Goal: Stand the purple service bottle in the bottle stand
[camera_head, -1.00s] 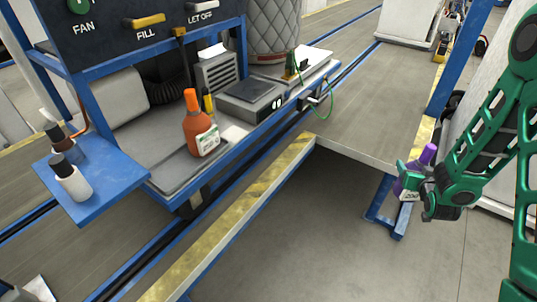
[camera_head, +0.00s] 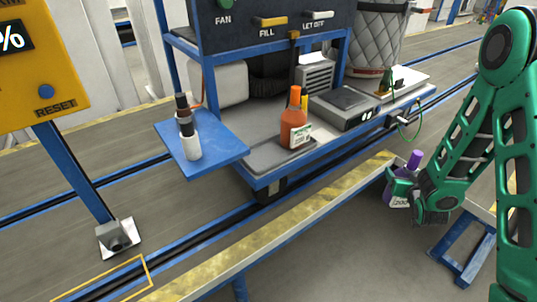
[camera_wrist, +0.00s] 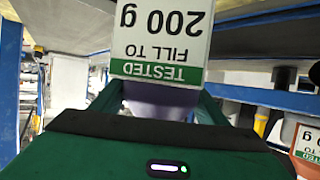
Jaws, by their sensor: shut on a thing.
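The purple service bottle (camera_head: 414,160) is held upright, tilted slightly, in my gripper (camera_head: 397,188) at the right of the head view. The green fingers hide much of its body. In the wrist view my gripper (camera_wrist: 160,105) is shut around the bottle's purple body (camera_wrist: 158,101), and its white label (camera_wrist: 160,35) reads "TESTED FILL TO 200 g" upside down. The bottle is in front of the yellow-edged platform, clear of the bench. No item is plainly recognisable as the bottle stand.
An orange bottle (camera_head: 294,122) stands on a grey tray (camera_head: 262,161) on the bench. A blue side shelf (camera_head: 221,150) holds a white, dark-capped bottle (camera_head: 191,147) and another behind it. A grey scale (camera_head: 343,107) sits right of the orange bottle. A yellow-striped edge (camera_head: 290,225) runs in front.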

